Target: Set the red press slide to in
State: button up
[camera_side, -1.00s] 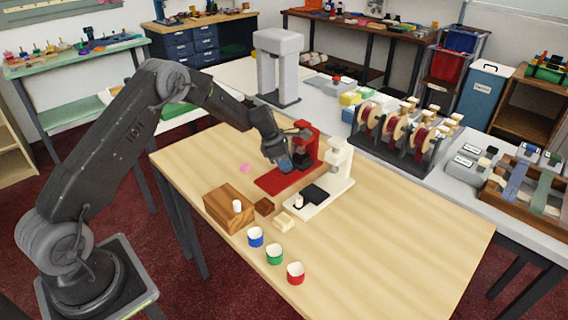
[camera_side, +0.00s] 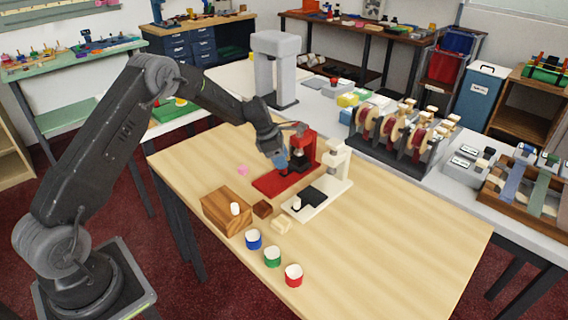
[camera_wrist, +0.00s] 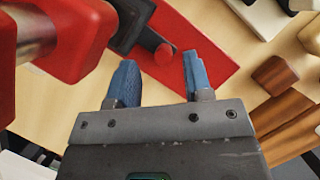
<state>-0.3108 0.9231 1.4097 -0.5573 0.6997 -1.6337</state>
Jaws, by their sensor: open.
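The red press (camera_side: 303,148) stands on the table with its flat red base (camera_side: 268,186) reaching toward the front left. In the wrist view its dark slide (camera_wrist: 130,24) lies on the red base (camera_wrist: 198,50), with a round red knob (camera_wrist: 163,54) at its end. My gripper (camera_side: 281,166) hangs low over the base in the side view, hiding most of the slide there. In the wrist view my gripper (camera_wrist: 157,66) is open, blue fingers apart. The knob shows between the fingertips; I cannot tell whether either finger touches it.
A white press (camera_side: 337,165) with a black slide (camera_side: 313,194) stands close on the right. A wooden block (camera_side: 227,215), a brown block (camera_side: 263,209), a pale block (camera_side: 281,226) and three cups (camera_side: 272,257) lie nearer. The table's right side is clear.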

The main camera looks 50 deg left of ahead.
jog(key=v, duration=1.1)
jog(key=shift+r, duration=0.1)
jog(key=s+d+r+m+y, duration=0.2)
jog(key=s+d+r+m, duration=0.9)
jog(key=s+r+m, duration=0.3)
jog(key=s+d+m+t, duration=0.1)
jog(key=s+d+m, duration=0.1)
jog(key=s+m, duration=0.4)
jog(key=s+d+m+t+y, duration=0.1)
jog(key=s+d+m, duration=0.2)
jog(key=s+m, duration=0.4)
jog(key=s, duration=0.7)
